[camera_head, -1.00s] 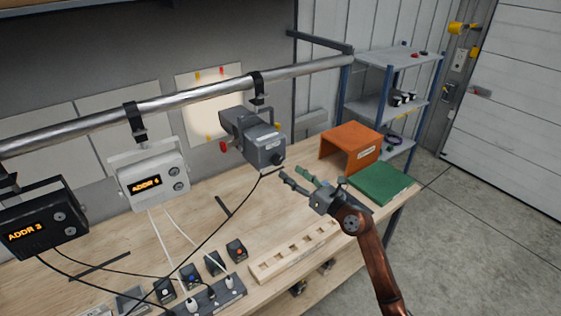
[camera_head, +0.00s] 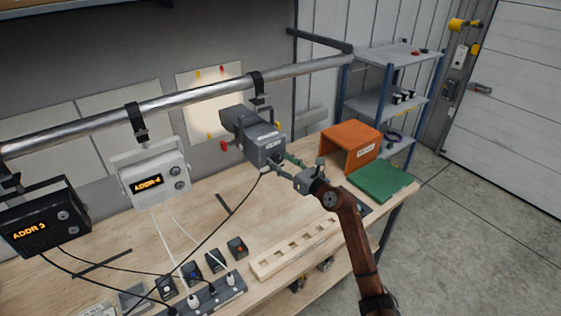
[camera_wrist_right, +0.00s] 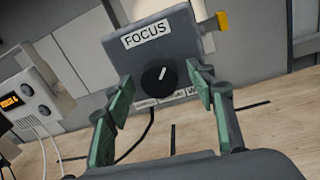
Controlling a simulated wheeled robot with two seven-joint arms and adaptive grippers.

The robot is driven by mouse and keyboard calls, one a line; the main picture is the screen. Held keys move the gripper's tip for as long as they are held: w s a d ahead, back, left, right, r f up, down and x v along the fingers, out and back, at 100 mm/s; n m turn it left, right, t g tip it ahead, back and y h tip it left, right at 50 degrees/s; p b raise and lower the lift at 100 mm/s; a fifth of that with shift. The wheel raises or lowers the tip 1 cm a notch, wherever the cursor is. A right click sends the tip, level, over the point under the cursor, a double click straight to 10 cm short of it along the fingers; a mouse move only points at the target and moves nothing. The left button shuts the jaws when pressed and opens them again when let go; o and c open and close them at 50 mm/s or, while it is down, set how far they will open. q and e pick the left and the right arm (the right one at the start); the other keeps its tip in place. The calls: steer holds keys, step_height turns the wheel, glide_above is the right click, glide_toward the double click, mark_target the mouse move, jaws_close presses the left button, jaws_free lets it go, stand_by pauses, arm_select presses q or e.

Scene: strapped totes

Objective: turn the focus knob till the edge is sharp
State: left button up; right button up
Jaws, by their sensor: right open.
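The dark grey lamp (camera_head: 259,141) hangs from the metal pipe and throws a light patch (camera_head: 213,108) on the wall behind it. In the right wrist view its back plate (camera_wrist_right: 190,42) carries a FOCUS label, and the round black focus knob (camera_wrist_right: 159,79) with a white pointer line is below it. My right gripper (camera_head: 279,167) is at the back of the lamp. In the wrist view its open green fingers (camera_wrist_right: 158,92) stand on either side of the knob with gaps between. The patch's edge looks soft. My left gripper is not in view.
Two other fixtures hang left on the pipe (camera_head: 190,92): a white one (camera_head: 152,178) and a black one (camera_head: 45,217). On the bench are an orange box (camera_head: 350,146), a green block (camera_head: 384,182), a slotted wooden strip (camera_head: 295,247) and small switch boxes. A black cable runs from the lamp.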

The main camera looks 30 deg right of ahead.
steer(key=c, duration=1.2)
steer(key=shift+o, duration=0.2)
steer(key=m+p, duration=0.2)
steer(key=p, duration=0.1)
steer(key=shift+r+m, duration=0.15)
steer(key=shift+m, duration=0.25)
steer(key=shift+m+p, duration=0.6)
steer(key=shift+f, duration=0.2)
steer(key=o, duration=1.2)
steer(key=shift+c, duration=0.2)
